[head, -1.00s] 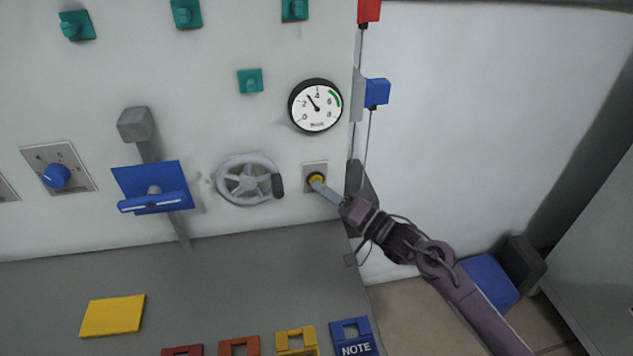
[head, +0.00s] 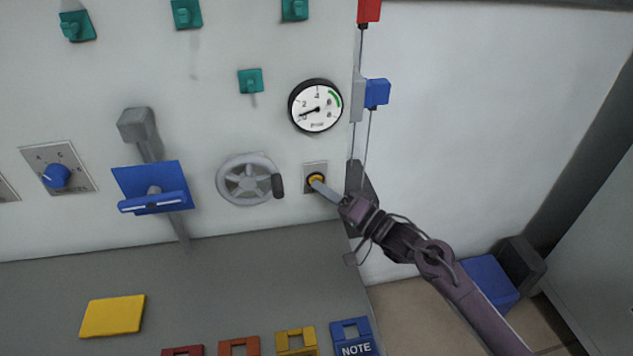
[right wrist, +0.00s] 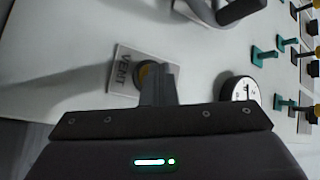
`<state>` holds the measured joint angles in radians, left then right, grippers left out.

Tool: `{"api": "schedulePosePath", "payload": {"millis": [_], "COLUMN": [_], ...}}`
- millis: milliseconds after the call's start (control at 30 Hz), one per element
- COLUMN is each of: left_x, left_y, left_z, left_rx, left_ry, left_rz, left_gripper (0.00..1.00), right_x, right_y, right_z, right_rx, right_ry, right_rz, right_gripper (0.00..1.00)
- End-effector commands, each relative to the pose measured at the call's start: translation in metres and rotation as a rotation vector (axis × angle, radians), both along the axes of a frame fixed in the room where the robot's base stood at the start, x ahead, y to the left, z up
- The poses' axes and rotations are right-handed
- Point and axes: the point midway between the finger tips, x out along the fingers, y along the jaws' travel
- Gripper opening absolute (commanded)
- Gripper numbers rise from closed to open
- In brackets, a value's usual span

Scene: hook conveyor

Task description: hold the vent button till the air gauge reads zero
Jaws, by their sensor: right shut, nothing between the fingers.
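The button (right wrist: 147,75) shows partly behind the fingers. The air gauge (head: 316,106) is a round white dial with a black rim above the button. Its needle points to the lower left, low on the scale near the 0 end; the exact reading is too small to tell. My left gripper is not in view.
A grey handwheel (head: 247,180) with a dark knob sits left of the button. A blue bracket (head: 153,188) and a blue dial knob (head: 56,176) are further left. Rods with a blue block (head: 377,93) run along the panel's right edge. A yellow pad (head: 112,315) lies on the grey ledge.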

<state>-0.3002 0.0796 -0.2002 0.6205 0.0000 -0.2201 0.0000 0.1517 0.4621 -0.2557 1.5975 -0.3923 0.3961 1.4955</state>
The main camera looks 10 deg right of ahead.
Motion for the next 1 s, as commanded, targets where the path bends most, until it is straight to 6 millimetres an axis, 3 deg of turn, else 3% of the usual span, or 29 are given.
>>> {"api": "schedulePosePath", "payload": {"millis": [1000], "left_x": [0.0], "left_y": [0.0], "left_z": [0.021], "left_rx": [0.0], "left_ry": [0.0], "left_rz": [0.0], "left_gripper": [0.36], "right_x": [-0.021], "right_y": [0.0], "right_z": [0.001], "right_rx": [0.0], "right_ry": [0.001], "right_rz": [0.0], "right_gripper": [0.0]}}
